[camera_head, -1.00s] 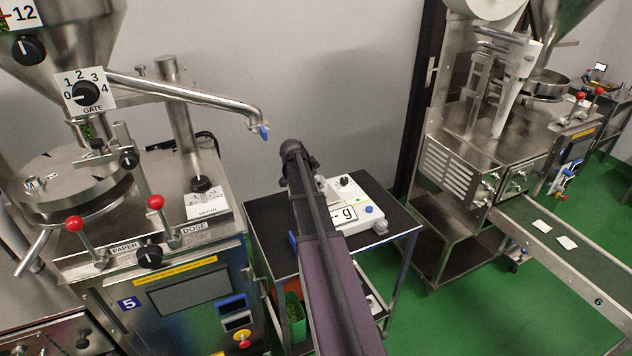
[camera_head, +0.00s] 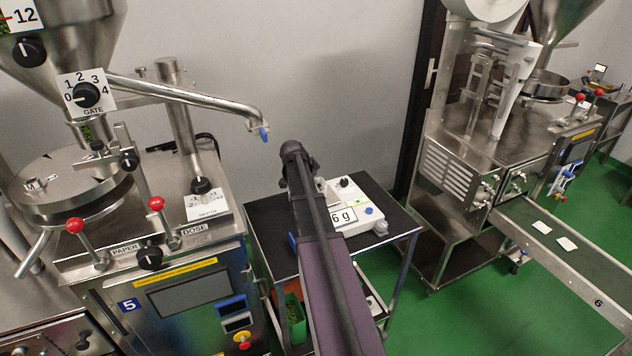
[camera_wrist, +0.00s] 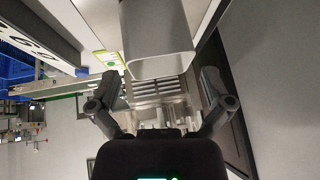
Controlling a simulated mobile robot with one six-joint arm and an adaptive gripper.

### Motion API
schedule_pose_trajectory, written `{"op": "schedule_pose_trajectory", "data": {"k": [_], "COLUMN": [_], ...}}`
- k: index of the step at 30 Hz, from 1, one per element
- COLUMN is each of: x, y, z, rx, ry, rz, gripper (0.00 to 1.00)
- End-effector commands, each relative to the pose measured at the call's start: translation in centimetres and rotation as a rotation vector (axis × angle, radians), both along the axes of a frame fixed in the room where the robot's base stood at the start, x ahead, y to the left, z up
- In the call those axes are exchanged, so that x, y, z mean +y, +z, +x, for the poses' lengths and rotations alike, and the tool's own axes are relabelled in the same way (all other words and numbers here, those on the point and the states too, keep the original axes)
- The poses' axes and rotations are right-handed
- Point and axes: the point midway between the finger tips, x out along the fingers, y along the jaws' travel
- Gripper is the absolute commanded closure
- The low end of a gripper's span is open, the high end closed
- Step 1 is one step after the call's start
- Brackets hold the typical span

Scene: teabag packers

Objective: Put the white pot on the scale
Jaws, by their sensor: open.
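The scale (camera_head: 372,226) is a white box on the dark-topped cart, with a display reading a figure that ends in "6 g". My arm covers its left part in the head view. In the wrist view, the white pot (camera_wrist: 158,38) looks pale grey and hollow, with its rim towards me. It appears to stand on the scale, whose display panel (camera_wrist: 40,32) shows at upper left. My gripper (camera_wrist: 158,88) is open, one finger to each side below the pot's rim, apart from it. The head view hides the pot and the fingers behind my arm.
The cart (camera_head: 400,218) has free dark top to the right of the scale. A filling machine with a spout (camera_head: 190,88) stands at left. A packing machine (camera_head: 470,170) with a conveyor (camera_head: 560,250) stands at right. A green bin (camera_head: 295,315) is on the cart's lower level.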

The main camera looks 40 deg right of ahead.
Motion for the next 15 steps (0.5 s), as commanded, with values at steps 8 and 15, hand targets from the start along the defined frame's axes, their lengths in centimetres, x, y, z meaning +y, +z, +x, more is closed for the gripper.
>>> {"op": "schedule_pose_trajectory", "data": {"k": [8, 15], "x": [2.5, 6.7], "y": [0.8, 0.8], "z": [-0.3, -0.7], "rx": [0.001, 0.000], "ry": [0.003, 0.002], "rz": [0.000, 0.000], "gripper": [0.00, 0.00]}}
